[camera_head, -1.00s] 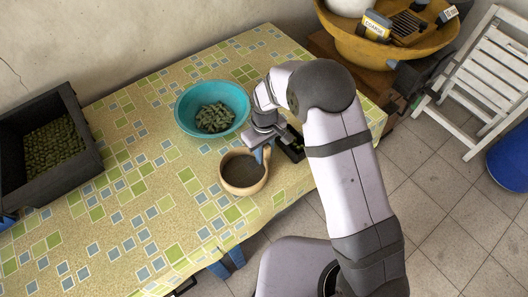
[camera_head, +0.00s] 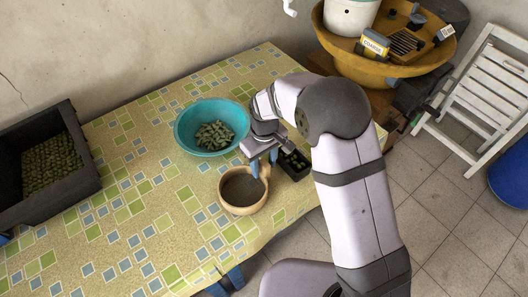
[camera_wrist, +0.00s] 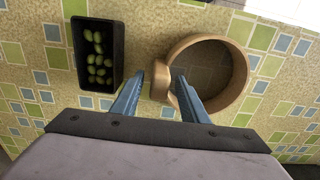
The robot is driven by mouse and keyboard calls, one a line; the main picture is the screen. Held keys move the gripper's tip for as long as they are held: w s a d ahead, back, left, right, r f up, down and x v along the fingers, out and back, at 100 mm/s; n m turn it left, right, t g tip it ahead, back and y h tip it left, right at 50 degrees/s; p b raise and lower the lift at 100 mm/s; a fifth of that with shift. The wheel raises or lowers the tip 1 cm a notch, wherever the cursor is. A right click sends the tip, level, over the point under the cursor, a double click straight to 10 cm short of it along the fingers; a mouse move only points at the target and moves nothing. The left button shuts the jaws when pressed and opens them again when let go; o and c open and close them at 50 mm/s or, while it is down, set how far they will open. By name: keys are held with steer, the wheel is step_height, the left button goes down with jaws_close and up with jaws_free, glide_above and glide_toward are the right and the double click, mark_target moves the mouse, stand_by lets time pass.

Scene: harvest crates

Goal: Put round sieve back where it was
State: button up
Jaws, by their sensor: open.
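The round sieve (camera_head: 222,205) has a tan wooden rim and a dark mesh, and it rests on the patterned tablecloth near the front edge of the table. In the wrist view its rim (camera_wrist: 244,88) shows with a wooden grip block on the side toward my gripper. My gripper (camera_head: 262,172) is at the right side of the sieve. In the wrist view my gripper (camera_wrist: 153,82) is open, with one blue finger on each side of the rim's grip block. I cannot tell whether the fingers touch it.
A small black tray of green olives (camera_wrist: 76,83) stands close beside my gripper. A teal bowl (camera_head: 180,138) with green pieces is behind the sieve. A dark crate (camera_head: 88,160) of olives is at the left. The tablecloth (camera_head: 130,225) between crate and sieve is clear.

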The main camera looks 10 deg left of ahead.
step_height(320, 180, up, 8)
steer(key=shift+r+b, duration=0.1)
steer(key=shift+b, duration=0.75)
steer(key=s+d+m, duration=0.4)
steer(key=s+d, duration=0.4)
steer(key=d, duration=0.3)
steer(key=s+d+f+m, duration=0.1)
steer(key=s+d+m, duration=0.4)
steer(key=s+d, duration=0.4)
steer(key=shift+d, duration=1.15)
